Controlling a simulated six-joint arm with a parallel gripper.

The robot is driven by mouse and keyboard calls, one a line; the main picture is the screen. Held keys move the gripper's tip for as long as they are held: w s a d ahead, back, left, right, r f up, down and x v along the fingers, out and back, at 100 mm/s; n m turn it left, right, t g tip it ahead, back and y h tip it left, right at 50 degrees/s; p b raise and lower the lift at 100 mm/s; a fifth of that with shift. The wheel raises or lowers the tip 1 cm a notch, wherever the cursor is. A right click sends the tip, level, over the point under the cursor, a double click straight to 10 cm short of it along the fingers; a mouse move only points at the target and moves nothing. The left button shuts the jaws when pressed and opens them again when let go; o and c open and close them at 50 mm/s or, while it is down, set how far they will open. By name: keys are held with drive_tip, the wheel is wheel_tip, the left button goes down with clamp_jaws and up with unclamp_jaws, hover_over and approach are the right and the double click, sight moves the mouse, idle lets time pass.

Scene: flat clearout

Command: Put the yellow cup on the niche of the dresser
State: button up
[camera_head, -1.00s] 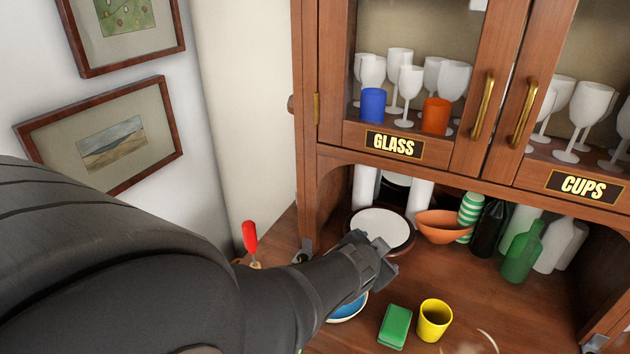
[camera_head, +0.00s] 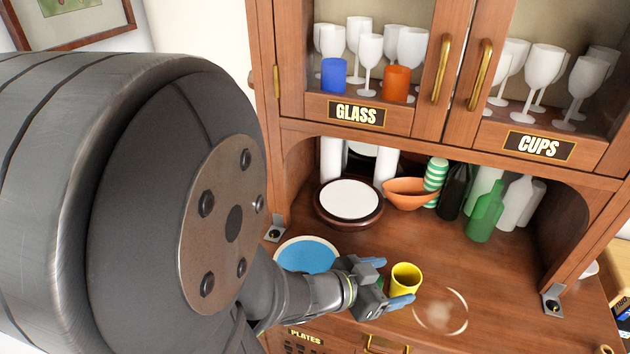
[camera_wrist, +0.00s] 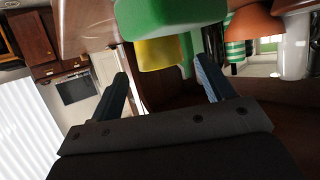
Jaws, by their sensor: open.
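The yellow cup (camera_head: 406,277) stands upright on the dresser top, near its front edge. My gripper (camera_head: 394,281) is open just left of the cup, its blue fingers pointing toward it. In the wrist view, the cup (camera_wrist: 158,53) shows beyond the fingers, partly hidden behind a green block (camera_wrist: 165,18). The block is mostly hidden by my gripper in the head view. I cannot tell whether either finger touches the cup. The niche (camera_head: 565,213) is the arched recess under the glass-door cabinets.
Inside the niche are a plate stack (camera_head: 348,201), an orange bowl (camera_head: 408,193), a striped green cup (camera_head: 435,174) and several bottles, including a green one (camera_head: 486,212). A blue plate (camera_head: 306,254) lies left of my gripper. A pale ring (camera_head: 440,311) marks bare wood right of the cup.

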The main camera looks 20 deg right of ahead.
sight(415, 275)
drive_tip(key=shift+x, duration=2.65)
drive_tip(key=c, duration=1.2)
drive_tip(key=shift+r, duration=0.1)
